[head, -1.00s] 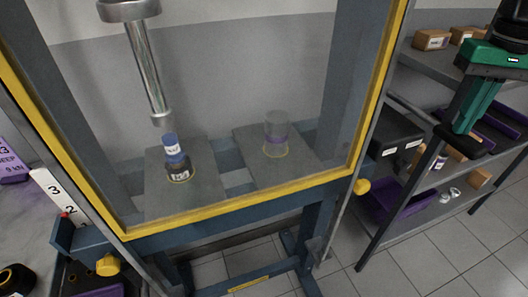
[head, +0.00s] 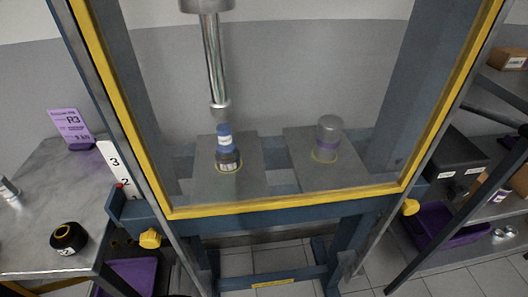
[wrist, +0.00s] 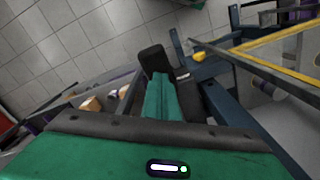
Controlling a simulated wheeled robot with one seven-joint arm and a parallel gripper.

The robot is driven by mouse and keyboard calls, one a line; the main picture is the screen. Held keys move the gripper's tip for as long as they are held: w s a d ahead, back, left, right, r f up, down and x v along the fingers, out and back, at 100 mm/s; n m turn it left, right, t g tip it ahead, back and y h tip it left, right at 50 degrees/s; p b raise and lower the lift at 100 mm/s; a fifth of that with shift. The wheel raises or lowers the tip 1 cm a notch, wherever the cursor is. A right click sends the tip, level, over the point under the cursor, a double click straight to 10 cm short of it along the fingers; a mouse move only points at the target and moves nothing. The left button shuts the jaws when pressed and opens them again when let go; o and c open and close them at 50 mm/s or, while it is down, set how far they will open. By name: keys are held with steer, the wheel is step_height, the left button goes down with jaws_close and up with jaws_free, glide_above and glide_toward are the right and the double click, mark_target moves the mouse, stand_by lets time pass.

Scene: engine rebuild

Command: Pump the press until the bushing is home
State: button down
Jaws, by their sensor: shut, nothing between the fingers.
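The press ram (head: 211,65) hangs at the back of the blue press frame, its lower end just above a blue cylinder (head: 224,131). A gap shows between ram and cylinder. I cannot tell which part is the bushing. A yellow-edged clear guard (head: 290,207) stands in front. A pump handle cannot be made out. My gripper (wrist: 154,62) is shut and empty in the wrist view, beside the blue press frame; the head view does not show it.
A white numbered scale (head: 114,165) and yellow knobs (head: 149,238) (head: 410,207) are on the press frame. A bench (head: 40,205) stands left, shelves right. Tiled floor lies below.

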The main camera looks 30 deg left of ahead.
steer(key=shift+f, duration=7.7)
step_height(320, 180, up, 16)
steer(key=shift+f, duration=0.25)
